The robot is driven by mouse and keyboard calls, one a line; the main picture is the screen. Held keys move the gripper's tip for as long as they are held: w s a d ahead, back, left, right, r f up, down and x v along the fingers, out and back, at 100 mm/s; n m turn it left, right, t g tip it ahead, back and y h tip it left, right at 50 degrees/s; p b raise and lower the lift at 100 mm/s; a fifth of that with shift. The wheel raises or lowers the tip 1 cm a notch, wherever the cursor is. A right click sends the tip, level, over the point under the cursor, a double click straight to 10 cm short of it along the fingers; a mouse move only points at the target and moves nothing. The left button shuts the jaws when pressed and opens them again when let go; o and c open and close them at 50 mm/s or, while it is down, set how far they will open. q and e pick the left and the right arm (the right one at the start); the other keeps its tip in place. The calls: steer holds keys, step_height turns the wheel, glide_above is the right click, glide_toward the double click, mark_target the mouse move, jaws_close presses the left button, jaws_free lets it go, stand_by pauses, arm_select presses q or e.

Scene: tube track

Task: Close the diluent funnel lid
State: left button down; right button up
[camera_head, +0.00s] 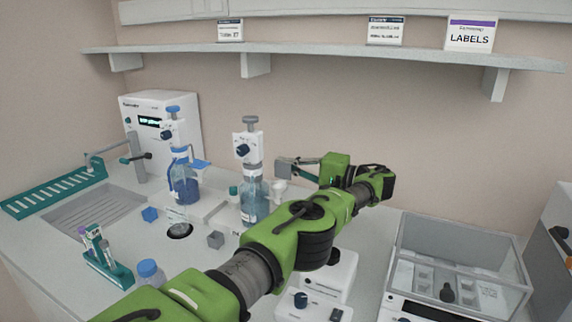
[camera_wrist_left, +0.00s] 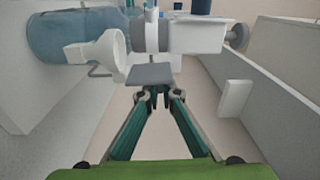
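The diluent bottle (camera_head: 254,202), clear with pale blue liquid and a white dispenser head (camera_head: 247,149), stands behind my left arm. A white funnel (camera_wrist_left: 108,52) opens at its side in the left wrist view; it is small in the head view (camera_head: 279,186). A flat grey plate (camera_wrist_left: 150,74), apparently the funnel lid, lies right of the funnel mouth, which is uncovered. My left gripper (camera_wrist_left: 153,97) reaches in from the right of the bottle, also seen in the head view (camera_head: 288,164). Its teal fingers meet just below the plate; contact is unclear. My right gripper is not visible.
A blue-liquid bottle (camera_head: 183,188) with its own dispenser stands left of the diluent bottle. A white machine (camera_head: 328,275) and a clear-walled box (camera_head: 455,255) stand at front right. A shelf (camera_head: 320,55) runs along the wall above.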

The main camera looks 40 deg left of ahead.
arm_select(q)
steer(key=n+p, duration=0.2)
steer(key=p, duration=0.1)
steer(key=s+n+p, duration=0.1)
steer(key=p, duration=0.2)
steer(key=shift+s+d+r+n, duration=0.15)
steer(key=shift+s+r+n, duration=0.05)
steer(key=shift+r+n, duration=0.2)
steer(key=shift+s+d+f+n+p, duration=0.1)
steer(key=shift+s+n+p, duration=0.2)
steer(key=shift+n+p, duration=0.5)
steer(key=n, duration=0.1)
steer(key=s+n+p, duration=0.1)
steer(key=n, duration=0.1)
steer(key=shift+d+f, duration=0.15)
steer(key=n, duration=0.1)
steer(key=n+p, duration=0.1)
steer(key=shift+s+d+f+n, duration=0.15)
steer(key=shift+s+f+n, duration=0.15)
steer(key=shift+s+n, duration=0.1)
steer(key=shift+s+f+n+p, duration=0.25)
steer(key=shift+n+p, duration=0.1)
steer(key=shift+n, duration=0.55)
steer(key=shift+s+d+f+n+b, duration=0.2)
steer(key=shift+f+n+b, duration=0.15)
steer(key=shift+n, duration=0.75)
steer(key=shift+s+f+n+b, duration=0.25)
steer(key=shift+n+b, duration=0.2)
steer(key=shift+n, duration=0.55)
